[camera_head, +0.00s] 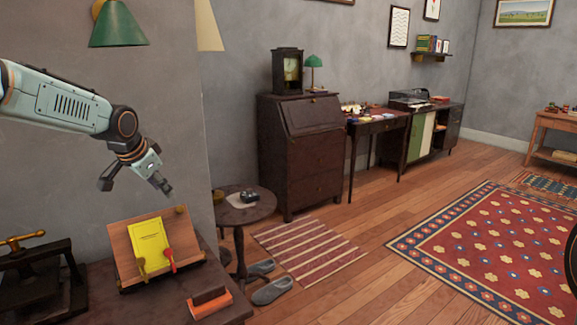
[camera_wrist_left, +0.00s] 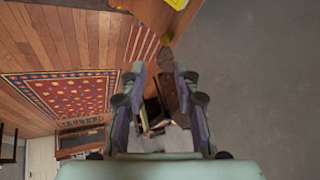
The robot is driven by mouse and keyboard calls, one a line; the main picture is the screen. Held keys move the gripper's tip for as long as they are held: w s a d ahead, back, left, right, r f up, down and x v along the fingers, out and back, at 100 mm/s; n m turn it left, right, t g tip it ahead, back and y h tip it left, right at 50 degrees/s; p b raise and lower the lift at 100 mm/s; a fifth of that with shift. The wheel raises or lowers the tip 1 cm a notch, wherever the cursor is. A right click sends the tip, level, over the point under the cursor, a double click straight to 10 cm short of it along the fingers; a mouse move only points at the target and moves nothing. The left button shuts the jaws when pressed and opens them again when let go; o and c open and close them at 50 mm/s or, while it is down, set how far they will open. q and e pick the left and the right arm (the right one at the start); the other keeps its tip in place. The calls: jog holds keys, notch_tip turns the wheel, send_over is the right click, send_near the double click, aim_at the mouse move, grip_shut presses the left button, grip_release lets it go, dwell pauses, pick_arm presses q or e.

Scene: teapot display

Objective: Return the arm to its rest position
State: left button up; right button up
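My left arm comes in from the left in the head view, raised in front of the grey wall. Its gripper (camera_head: 138,184) hangs above the wooden book stand (camera_head: 188,236), apart from it. The two fingers are spread with nothing between them. In the left wrist view the fingers (camera_wrist_left: 158,72) also stand apart, with only the distant room seen between them. A yellow booklet (camera_head: 150,246) leans on the stand. My right gripper does not show in either view.
A dark table (camera_head: 170,305) below the gripper bears the stand, an orange-and-dark block (camera_head: 209,302) and a black press with a brass handle (camera_head: 38,280). A green lamp (camera_head: 117,25) hangs above the arm. A small round table (camera_head: 243,211) stands to the right.

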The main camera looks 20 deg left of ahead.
pick_arm(q)
jog(key=w+d+f+n+t+h, duration=0.2)
jog(key=d+f+n+t, duration=0.1)
jog(key=d, duration=0.6)
jog(key=shift+n+g, duration=0.8)
jog(key=shift+n, duration=0.1)
jog(key=s+d+f, duration=0.3)
jog(key=d+f, duration=0.1)
jog(key=f, duration=0.1)
jog(key=s+d+f, duration=0.3)
jog(key=d+f, duration=0.1)
jog(key=f, duration=0.1)
jog(key=s+d+f, duration=0.3)
jog(key=d+f, duration=0.1)
jog(key=f, duration=0.1)
jog(key=shift+s+f, duration=0.25)
jog(key=s+d+f+g, duration=0.2)
jog(key=s+f, duration=0.3)
jog(key=s, duration=0.7)
jog(key=s+d+f+g, duration=0.2)
jog(key=s+f, duration=0.4)
jog(key=s, duration=0.6)
jog(key=s+d+f+g, duration=0.1)
jog(key=s+f+g, duration=0.2)
jog(key=s, duration=0.9)
notch_tip(320, 180, down, 2)
jog(key=shift+d+f+g+y, duration=0.15)
jog(key=shift+d+g+y, duration=0.25)
